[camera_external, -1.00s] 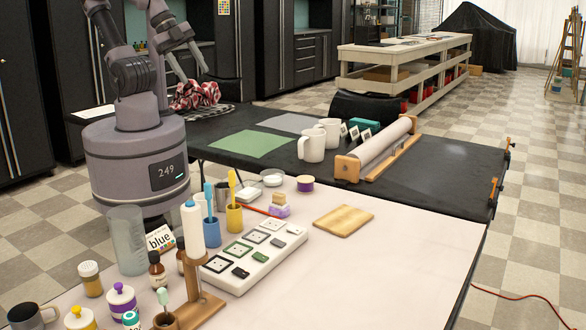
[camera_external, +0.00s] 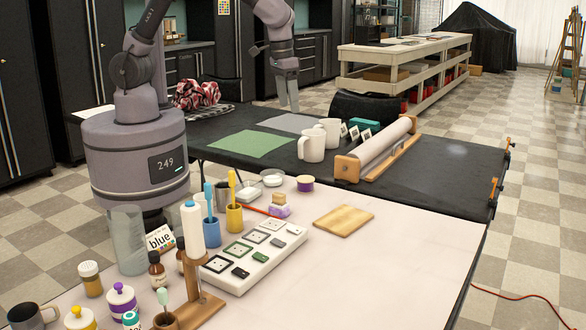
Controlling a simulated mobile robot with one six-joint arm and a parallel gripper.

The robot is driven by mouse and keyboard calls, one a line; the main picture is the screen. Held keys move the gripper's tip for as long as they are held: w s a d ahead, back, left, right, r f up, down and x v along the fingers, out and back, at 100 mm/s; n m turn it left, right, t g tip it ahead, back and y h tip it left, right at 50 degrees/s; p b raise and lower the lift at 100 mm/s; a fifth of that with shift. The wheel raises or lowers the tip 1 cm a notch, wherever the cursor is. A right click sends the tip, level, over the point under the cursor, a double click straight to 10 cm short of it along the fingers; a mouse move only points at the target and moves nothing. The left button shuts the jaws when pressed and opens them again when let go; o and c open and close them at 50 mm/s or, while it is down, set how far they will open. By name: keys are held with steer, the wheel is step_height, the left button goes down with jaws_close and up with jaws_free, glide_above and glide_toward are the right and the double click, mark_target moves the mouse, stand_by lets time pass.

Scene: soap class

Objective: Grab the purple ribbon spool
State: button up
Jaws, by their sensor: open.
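The purple ribbon spool (camera_external: 305,183) is a small short cylinder with a purple band and pale edges. It lies on the far part of the light tabletop, close to the black table, with nothing on top of it. My gripper (camera_external: 288,104) points down, open and empty. In the picture it appears above and slightly left of the spool, in front of the grey mat's far edge, well apart from the spool.
White mugs (camera_external: 311,146) and a paper roller (camera_external: 376,148) stand behind. A wooden board (camera_external: 343,220) lies to the right.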

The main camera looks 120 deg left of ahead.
steer(key=w+a+f+n+g+h, duration=0.1)
steer(key=a+f+n, duration=0.5)
steer(key=f, duration=0.5)
steer(key=m+b, duration=0.1)
steer(key=b, duration=0.3)
glide_above(305, 178)
steer(key=f, duration=1)
steer(key=shift+s+d+f, duration=0.15)
steer(key=shift+s+f, duration=0.1)
steer(key=shift+f, duration=0.15)
steer(key=f+b, duration=0.1)
steer(key=f, duration=0.1)
steer(key=f+b, duration=0.1)
steer(key=f, duration=0.1)
steer(key=w+f+b, duration=0.1)
steer(key=f, duration=0.1)
steer(key=shift+f, duration=0.15)
steer(key=shift+s+r, duration=0.1)
steer(key=shift+r, duration=0.1)
steer(key=shift+c, duration=0.6)
steer(key=c, duration=1.2)
